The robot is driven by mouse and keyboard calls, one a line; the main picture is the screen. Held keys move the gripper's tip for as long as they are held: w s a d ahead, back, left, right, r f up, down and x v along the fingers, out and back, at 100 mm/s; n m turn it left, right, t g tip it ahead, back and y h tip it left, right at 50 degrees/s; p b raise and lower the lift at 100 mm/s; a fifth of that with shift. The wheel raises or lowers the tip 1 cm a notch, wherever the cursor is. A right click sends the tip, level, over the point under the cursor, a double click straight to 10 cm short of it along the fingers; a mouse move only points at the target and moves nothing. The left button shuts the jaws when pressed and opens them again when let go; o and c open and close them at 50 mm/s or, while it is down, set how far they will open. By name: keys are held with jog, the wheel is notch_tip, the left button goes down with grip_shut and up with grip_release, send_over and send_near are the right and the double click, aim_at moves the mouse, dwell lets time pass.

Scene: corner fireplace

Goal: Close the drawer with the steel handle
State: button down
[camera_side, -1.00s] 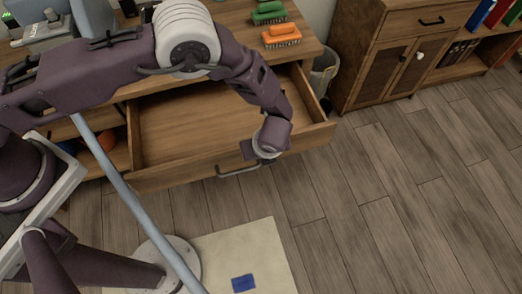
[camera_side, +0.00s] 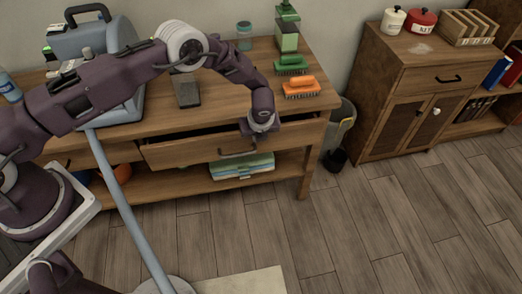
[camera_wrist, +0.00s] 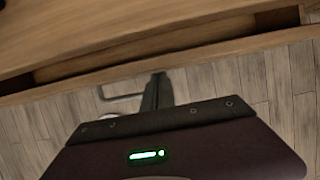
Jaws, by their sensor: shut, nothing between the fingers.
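The wooden drawer (camera_side: 180,155) with the steel handle (camera_side: 238,153) sits under the workbench top and is open by a small amount. A narrow dark gap shows behind its front panel in the side view. In the wrist view the drawer's front edge (camera_wrist: 215,52) crosses the picture, with a dark gap behind it, and the handle (camera_wrist: 118,97) shows beside my fingers. My gripper (camera_wrist: 157,92) is shut and empty, at the drawer front to the right of the handle. In the side view my gripper (camera_side: 250,128) partly hides the front panel; contact is hard to tell.
Green and orange brushes (camera_side: 300,86) stand on the bench top (camera_side: 215,100) at the right. A folded cloth stack (camera_side: 242,166) lies on the lower shelf. A bin (camera_side: 342,120) stands between the bench and a cabinet (camera_side: 400,90).

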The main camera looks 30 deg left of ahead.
jog(key=shift+w+a, duration=0.6)
jog(key=shift+d, duration=0.1)
